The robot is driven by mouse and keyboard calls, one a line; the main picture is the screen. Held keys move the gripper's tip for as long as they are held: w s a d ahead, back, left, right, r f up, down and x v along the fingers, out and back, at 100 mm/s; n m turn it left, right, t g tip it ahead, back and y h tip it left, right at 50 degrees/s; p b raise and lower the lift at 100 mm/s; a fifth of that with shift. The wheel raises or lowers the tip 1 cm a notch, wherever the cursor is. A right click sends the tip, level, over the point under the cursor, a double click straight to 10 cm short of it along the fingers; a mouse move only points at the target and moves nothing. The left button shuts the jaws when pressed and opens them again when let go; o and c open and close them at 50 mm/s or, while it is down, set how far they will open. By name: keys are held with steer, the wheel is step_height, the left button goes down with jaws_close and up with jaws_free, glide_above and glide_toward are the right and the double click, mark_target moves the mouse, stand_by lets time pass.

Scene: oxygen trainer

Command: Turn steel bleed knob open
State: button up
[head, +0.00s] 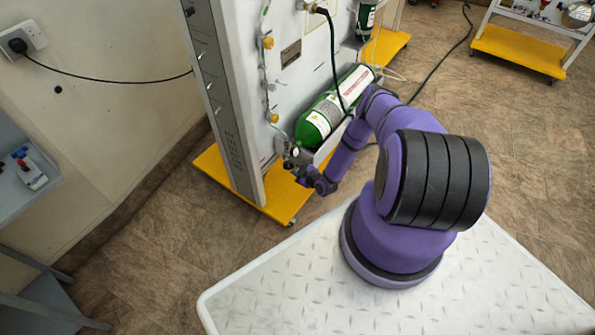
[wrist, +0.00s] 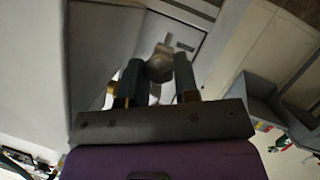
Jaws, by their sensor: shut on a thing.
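The steel bleed knob (wrist: 159,66) shows in the wrist view as a grey, rounded metal piece between the fingertips of my gripper (wrist: 156,82). The two dark fingers are closed against its sides. In the head view my gripper (head: 293,162) is at the lower front of the trainer panel, beside the near end of a green oxygen cylinder (head: 312,126). The knob is too small and too covered by my gripper there to make out. How far the knob is turned cannot be told.
The trainer panel (head: 240,85) stands on a yellow base (head: 268,207) left of my arm. Tubing with brass fittings runs down its face. A black cable (head: 105,80) crosses to a wall socket (head: 22,40). Another yellow-based stand (head: 515,52) is at the far right.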

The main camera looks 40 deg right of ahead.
steer(key=n+t+h, duration=0.1)
steer(key=n, duration=0.2)
steer(key=shift+a+f+h, duration=0.1)
steer(key=shift+a+h, duration=0.05)
steer(key=shift+h, duration=0.15)
steer(key=shift+f+n+t+h, duration=0.1)
steer(key=shift+n+t+h, duration=0.7)
steer(key=shift+n, duration=1.1)
steer(key=shift+s+t, duration=0.1)
steer(key=shift+t, duration=0.2)
steer(key=o, duration=0.9)
steer(key=s, duration=0.7)
steer(key=s+r, duration=0.1)
steer(key=s, duration=0.2)
steer(key=shift+s+a, duration=0.15)
steer(key=shift+s, duration=0.2)
